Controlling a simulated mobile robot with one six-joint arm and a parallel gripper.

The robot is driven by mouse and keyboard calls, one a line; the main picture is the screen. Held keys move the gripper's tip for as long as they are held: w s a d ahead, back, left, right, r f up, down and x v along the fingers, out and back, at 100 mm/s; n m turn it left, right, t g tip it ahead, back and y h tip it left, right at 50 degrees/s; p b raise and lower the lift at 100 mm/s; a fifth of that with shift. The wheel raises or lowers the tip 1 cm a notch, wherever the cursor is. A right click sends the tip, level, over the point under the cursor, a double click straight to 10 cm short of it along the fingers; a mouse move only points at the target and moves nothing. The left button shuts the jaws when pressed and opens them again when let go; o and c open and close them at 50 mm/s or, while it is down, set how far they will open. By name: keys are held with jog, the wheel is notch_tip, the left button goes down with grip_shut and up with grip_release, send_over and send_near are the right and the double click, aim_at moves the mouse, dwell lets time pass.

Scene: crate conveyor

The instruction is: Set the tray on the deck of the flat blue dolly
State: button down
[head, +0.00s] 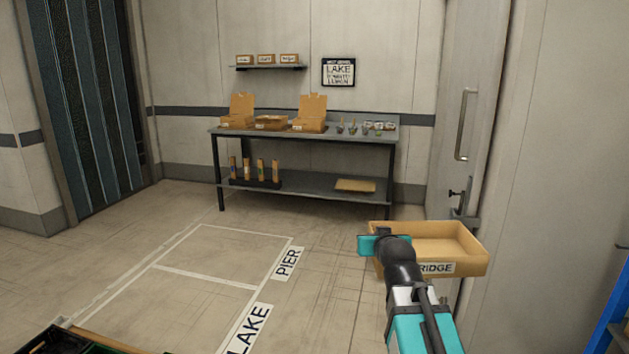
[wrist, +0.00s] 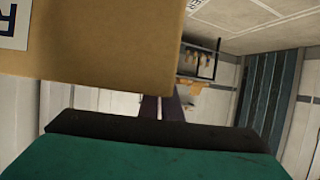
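The tray (head: 462,243) is a shallow tan open box, seen at right of centre in the head view. Its white front label reads "RIDGE", with its left end covered by my arm. The inside that shows looks empty. My gripper (head: 380,240), with a teal body, is at the tray's left end and appears shut on its wall, with the tray held up off the floor. The wrist view shows the tray's wall (wrist: 90,65) close above the gripper's dark fingers (wrist: 167,107); their tips are hidden. No flat blue dolly can be made out.
A grey workbench (head: 300,135) with open boxes stands at the back wall. White floor outlines marked PIER (head: 288,263) and LAKE (head: 249,328) are empty. A door with a handle (head: 466,125) is behind the tray. A blue frame (head: 608,318) edges in at right, dark crates (head: 55,342) at bottom left.

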jog(key=shift+r+p, duration=1.85)
jog(key=shift+r, duration=0.5)
